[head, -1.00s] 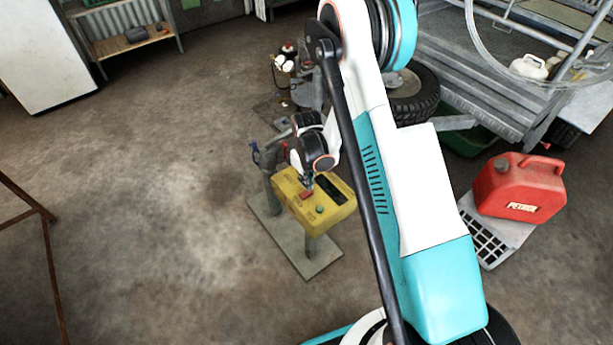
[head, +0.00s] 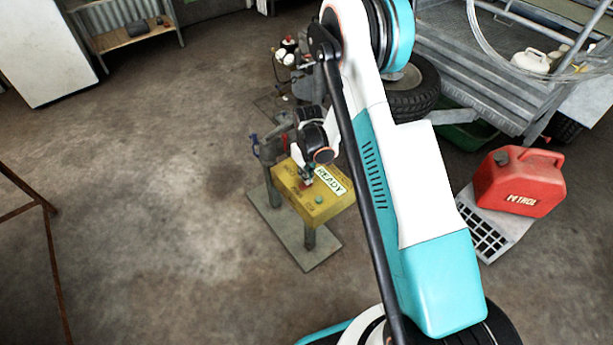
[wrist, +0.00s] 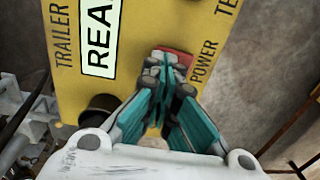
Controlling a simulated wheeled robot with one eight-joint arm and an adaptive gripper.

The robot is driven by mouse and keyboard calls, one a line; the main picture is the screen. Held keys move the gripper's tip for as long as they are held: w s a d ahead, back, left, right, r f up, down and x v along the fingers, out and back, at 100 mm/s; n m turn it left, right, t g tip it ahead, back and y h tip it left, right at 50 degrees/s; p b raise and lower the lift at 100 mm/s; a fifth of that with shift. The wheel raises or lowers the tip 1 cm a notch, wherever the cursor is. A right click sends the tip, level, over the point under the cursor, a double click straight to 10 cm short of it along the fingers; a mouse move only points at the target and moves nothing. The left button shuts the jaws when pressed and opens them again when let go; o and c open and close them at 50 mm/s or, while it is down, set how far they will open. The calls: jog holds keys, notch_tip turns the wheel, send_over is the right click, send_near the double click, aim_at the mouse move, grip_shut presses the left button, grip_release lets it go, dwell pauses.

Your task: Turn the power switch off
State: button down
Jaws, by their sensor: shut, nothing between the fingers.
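The yellow control box (head: 318,211) stands on posts on a grey base plate. Its display reads READY (head: 330,181), and the display also shows in the wrist view (wrist: 99,38). The red power switch (wrist: 176,57) sits beside the POWER label. My gripper (wrist: 165,78) is shut and empty, with its fingertips right at the switch and covering part of it. Whether they touch it, and the switch's exact position, I cannot tell. In the head view my gripper (head: 307,181) is over the box's upper left part.
A green button (head: 319,200) is on the box. A dark round knob (wrist: 98,108) is near my fingers. A red petrol can (head: 518,182) stands at the right by a trailer (head: 490,75).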

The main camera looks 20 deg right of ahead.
jog(key=shift+s+a+r, duration=0.15)
jog(key=shift+a, duration=0.2)
jog(key=shift+s+a+r, duration=0.1)
jog(key=shift+a, duration=0.25)
notch_tip(320, 180, up, 14)
jog(key=d+p, duration=0.2)
jog(key=p, duration=0.3)
jog(key=shift+w+p, duration=0.3)
